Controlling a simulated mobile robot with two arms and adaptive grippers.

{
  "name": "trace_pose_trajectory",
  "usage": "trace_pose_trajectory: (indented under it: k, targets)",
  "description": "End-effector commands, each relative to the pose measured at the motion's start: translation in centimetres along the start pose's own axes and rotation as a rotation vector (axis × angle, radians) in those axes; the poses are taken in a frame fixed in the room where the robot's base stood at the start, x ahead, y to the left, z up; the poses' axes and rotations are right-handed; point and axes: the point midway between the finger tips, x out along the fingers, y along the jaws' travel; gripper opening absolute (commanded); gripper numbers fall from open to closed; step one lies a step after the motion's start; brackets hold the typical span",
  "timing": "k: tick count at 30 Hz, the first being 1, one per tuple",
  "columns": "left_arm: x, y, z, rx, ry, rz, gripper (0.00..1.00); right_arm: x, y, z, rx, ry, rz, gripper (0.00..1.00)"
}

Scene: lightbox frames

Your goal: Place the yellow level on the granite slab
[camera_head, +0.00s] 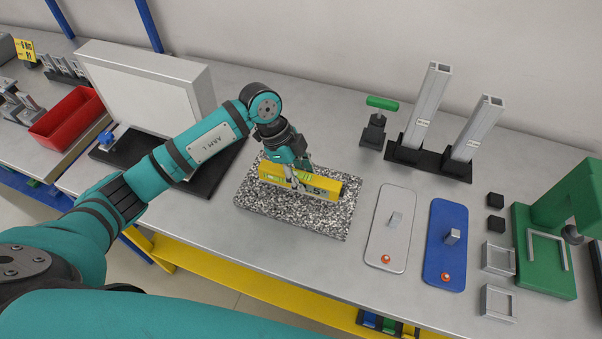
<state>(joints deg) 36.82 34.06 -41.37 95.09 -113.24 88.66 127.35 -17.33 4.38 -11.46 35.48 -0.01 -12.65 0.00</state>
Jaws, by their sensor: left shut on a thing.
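The yellow level (325,186) is a long bar at the middle of the camera_head view. It lies over the speckled grey granite slab (290,218), lengthwise along it. My left gripper (300,182) reaches down from the upper left and is shut on the level near its middle. The fingers cover part of the level. I cannot tell whether the level's underside touches the slab or is slightly above it. My right gripper is not in view.
Right of the slab lie a grey plate (386,246) and a blue plate (437,271). Behind stand two metal posts (426,105) and a green-handled clamp (373,130). A green press (545,260) is far right, a red bin (68,117) far left.

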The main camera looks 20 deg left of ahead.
Motion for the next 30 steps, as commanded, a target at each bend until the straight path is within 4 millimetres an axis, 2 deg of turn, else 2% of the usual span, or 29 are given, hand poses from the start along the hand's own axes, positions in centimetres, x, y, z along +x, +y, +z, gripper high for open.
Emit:
trace_pose_trajectory:
  k: [7, 15, 26, 27, 30]
  targets:
    - [-0.2, -2.1, 0.6, 0.000, 0.002, -0.002, 0.00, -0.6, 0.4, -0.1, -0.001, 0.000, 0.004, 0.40]
    - [3.0, -1.9, 1.9, 0.000, 0.002, 0.001, 0.00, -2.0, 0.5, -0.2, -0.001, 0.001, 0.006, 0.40]
    - [3.5, -2.0, 2.2, 0.001, 0.001, -0.001, 0.00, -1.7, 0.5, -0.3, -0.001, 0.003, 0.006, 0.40]
    - [3.5, -2.0, 2.2, 0.001, 0.001, 0.000, 0.35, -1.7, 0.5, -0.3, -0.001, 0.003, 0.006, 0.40]
    - [3.5, -1.9, 2.2, 0.001, 0.001, 0.000, 0.48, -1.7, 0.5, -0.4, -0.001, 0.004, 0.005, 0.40]
